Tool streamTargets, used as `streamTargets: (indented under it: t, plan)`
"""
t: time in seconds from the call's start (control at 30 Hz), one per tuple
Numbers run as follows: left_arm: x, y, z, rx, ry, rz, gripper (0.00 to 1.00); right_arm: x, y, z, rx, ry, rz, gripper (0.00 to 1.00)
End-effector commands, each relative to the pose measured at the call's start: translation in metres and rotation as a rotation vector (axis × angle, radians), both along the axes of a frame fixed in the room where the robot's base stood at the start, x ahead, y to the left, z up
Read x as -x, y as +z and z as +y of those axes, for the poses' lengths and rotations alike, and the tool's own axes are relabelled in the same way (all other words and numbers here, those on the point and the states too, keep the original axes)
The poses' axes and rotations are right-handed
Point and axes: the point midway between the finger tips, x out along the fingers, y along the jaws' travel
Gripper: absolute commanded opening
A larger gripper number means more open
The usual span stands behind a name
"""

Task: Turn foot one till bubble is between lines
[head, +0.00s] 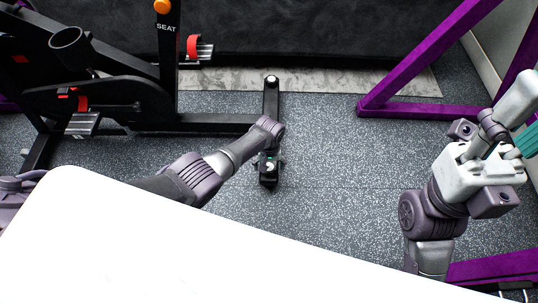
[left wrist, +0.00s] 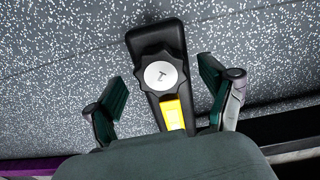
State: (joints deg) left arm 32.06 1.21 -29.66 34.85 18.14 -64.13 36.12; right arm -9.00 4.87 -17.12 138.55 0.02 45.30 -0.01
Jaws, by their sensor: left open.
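Foot one is a black lobed knob with a white disc (left wrist: 160,75) marked with a 1, at the end of a black stabilizer bar (left wrist: 172,42) in the left wrist view. A yellow level vial (left wrist: 174,113) sits on the bar just beside the knob; its bubble and lines are too small to tell apart. My left gripper (left wrist: 161,82) is open, its green-padded fingers on either side of the knob, apart from it. In the head view the left gripper (head: 269,158) is over the bar's near end, where the white disc (head: 270,167) shows.
The exercise bike (head: 110,85) stands at the left. The bar's far end (head: 271,80) has another knob. A purple frame (head: 430,58) stands at the right. A white surface (head: 150,245) fills the lower left. My right gripper (head: 513,140) is at the right edge.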

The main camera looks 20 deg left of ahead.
Motion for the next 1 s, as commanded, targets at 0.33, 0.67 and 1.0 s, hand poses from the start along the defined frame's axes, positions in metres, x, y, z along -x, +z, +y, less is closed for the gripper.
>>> streamTargets:
  t: [0.33,0.67,1.0]
  plan:
    - [0.000,0.046,0.001,0.001,0.000,-0.003,0.83,0.000,0.000,0.000,-0.003,0.001,0.002,0.40]
    - [0.000,0.100,0.001,-0.001,0.000,-0.002,0.83,0.000,-0.001,0.000,-0.003,0.000,0.003,0.40]
    - [0.001,0.113,0.001,-0.002,0.000,0.001,0.83,0.000,-0.001,0.000,-0.003,0.000,0.003,0.40]
